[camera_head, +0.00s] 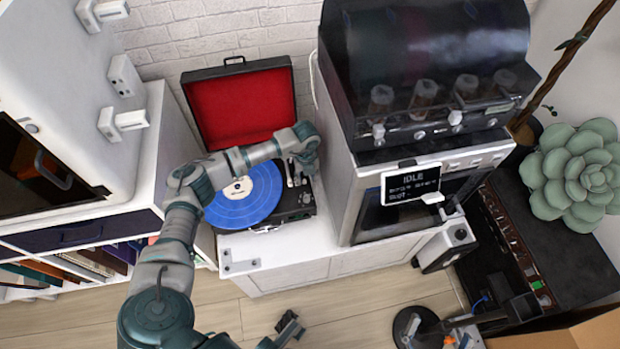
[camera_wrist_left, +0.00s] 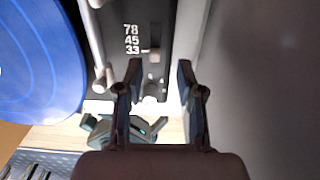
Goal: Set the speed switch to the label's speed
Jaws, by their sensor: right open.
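A record player (camera_head: 290,208) with a red-lined open lid stands on the white cabinet. A blue record (camera_head: 247,195) lies on it; its pale centre label (camera_head: 237,188) is too small to read. In the left wrist view, the speed switch (camera_wrist_left: 154,56) sits in a slot beside the printed speeds 78, 45 and 33 (camera_wrist_left: 132,40), at the 33 end. My left gripper (camera_head: 298,178) is above the player's right side. Its fingers (camera_wrist_left: 157,80) are apart and empty, just below the switch in the wrist view. My right gripper (camera_head: 288,328) is open, low over the floor.
The tonearm (camera_wrist_left: 95,50) runs left of the switch. A large machine with a dark hood (camera_head: 425,70) and an IDLE display (camera_head: 412,184) stands close on the right. A white cabinet (camera_head: 60,80) rises at left. The cabinet top's front (camera_head: 265,247) is mostly clear.

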